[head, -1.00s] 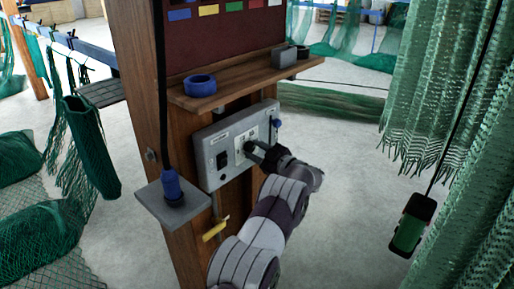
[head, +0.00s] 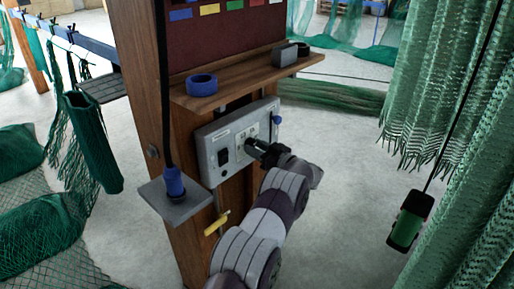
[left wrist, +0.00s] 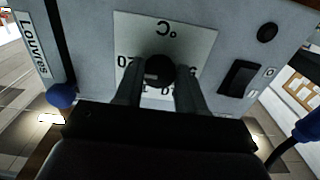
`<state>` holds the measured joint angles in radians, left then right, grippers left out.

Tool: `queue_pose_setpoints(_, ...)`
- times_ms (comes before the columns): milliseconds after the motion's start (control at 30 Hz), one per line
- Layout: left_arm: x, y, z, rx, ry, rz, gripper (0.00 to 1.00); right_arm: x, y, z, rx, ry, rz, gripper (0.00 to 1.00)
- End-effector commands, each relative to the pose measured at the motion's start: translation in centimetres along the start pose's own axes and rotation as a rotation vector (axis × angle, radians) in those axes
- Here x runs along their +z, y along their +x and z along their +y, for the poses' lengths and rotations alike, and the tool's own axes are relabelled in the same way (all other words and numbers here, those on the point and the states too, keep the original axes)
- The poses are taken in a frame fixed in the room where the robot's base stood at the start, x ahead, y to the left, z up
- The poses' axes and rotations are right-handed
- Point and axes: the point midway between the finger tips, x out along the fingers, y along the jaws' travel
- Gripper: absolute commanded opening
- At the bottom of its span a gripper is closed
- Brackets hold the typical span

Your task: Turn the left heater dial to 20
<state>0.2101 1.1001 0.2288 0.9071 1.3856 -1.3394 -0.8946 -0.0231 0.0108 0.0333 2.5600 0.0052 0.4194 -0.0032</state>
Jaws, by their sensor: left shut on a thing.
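The grey control panel (head: 212,134) is fixed to a wooden post. The white scale plate (left wrist: 192,37) carries "°C" and numbers, partly hidden by the fingers. I cannot tell which number the dial points to. My right gripper is out of view.
A black switch (left wrist: 238,78) and a blue-ended lever (left wrist: 61,96) flank the dial. A wooden shelf (head: 235,82) with a blue ring (head: 202,85) juts out above. A small grey ledge (head: 172,209) and a yellow handle (head: 216,224) are close by. Green nets (head: 430,80) hang at right.

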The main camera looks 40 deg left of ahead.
Motion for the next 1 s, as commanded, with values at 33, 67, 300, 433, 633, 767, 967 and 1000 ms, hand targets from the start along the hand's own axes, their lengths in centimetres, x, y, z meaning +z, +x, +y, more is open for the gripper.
queue_pose_setpoints(33,0.1,0.0,0.0,-0.001,0.005,-0.001,0.09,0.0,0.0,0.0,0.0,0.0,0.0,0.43)
queue_pose_setpoints(67,0.1,0.0,0.0,-0.001,0.006,0.0,0.09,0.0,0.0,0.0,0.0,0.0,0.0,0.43)
queue_pose_setpoints(300,0.0,0.0,0.0,-0.001,0.007,0.0,0.09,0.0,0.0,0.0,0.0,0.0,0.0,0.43)
queue_pose_setpoints(433,0.0,0.0,0.0,0.0,0.007,0.0,0.49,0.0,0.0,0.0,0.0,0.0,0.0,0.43)
queue_pose_setpoints(633,0.0,0.0,0.0,0.0,0.006,0.0,0.64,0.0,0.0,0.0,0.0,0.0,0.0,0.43)
queue_pose_setpoints(767,0.0,-0.1,0.0,0.0,0.005,0.0,0.64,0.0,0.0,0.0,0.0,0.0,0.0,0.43)
queue_pose_setpoints(967,0.2,-3.2,0.1,0.003,0.005,0.001,0.64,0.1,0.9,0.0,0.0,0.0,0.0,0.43)
queue_pose_setpoints(1000,0.2,-4.4,0.1,0.005,0.005,0.0,0.64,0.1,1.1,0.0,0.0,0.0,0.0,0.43)
